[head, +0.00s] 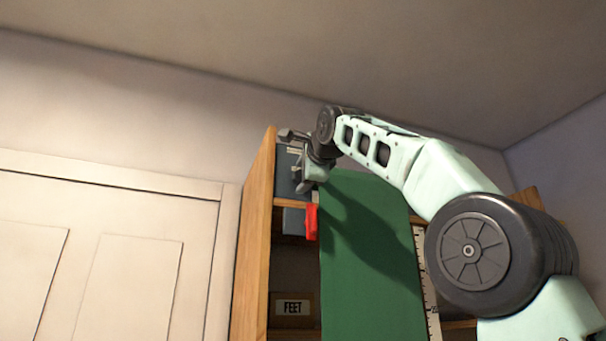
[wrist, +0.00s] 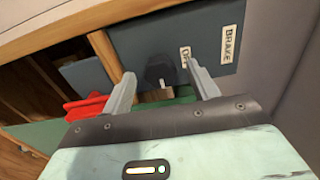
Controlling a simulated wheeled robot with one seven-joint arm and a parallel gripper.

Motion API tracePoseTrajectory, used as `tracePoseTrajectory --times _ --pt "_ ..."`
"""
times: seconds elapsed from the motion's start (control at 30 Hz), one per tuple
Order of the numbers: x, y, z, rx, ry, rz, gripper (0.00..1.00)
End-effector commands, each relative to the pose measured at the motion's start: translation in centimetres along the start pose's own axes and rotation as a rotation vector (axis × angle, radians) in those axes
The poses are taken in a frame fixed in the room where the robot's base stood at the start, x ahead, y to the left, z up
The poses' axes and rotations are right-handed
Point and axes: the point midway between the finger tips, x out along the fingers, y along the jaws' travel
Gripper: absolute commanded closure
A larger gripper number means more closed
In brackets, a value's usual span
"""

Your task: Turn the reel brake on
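The reel brake knob (wrist: 160,66) is dark and multi-sided, with a small white mark at its lower edge. It sits on a blue-grey panel (wrist: 207,28), which also shows in the head view (head: 286,184). A "BRAKE" label (wrist: 229,44) and a smaller, partly hidden label (wrist: 186,57), seemingly "OFF", are right of the knob. My gripper (wrist: 161,70) is open, one finger on each side of the knob, with gaps visible; contact is not apparent. In the head view my gripper (head: 299,160) is at the panel and hides the knob.
A red part (head: 311,222) sits just below the panel and close to my left finger in the wrist view (wrist: 86,106).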

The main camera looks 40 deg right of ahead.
Motion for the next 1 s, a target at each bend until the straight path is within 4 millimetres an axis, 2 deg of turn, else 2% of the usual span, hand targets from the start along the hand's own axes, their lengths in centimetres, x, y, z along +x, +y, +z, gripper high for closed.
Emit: tracePoseTrajectory --times 0.17,0.27,0.8,1.0 --pt "-0.4 0.0 0.0 0.0 -0.001 -0.002 0.41" --pt "-1.5 0.2 0.1 0.0 -0.002 -0.003 0.41" --pt "-13.4 0.2 0.1 0.001 -0.003 -0.003 0.41" --pt "-16.4 0.1 0.0 0.0 -0.002 -0.002 0.41"
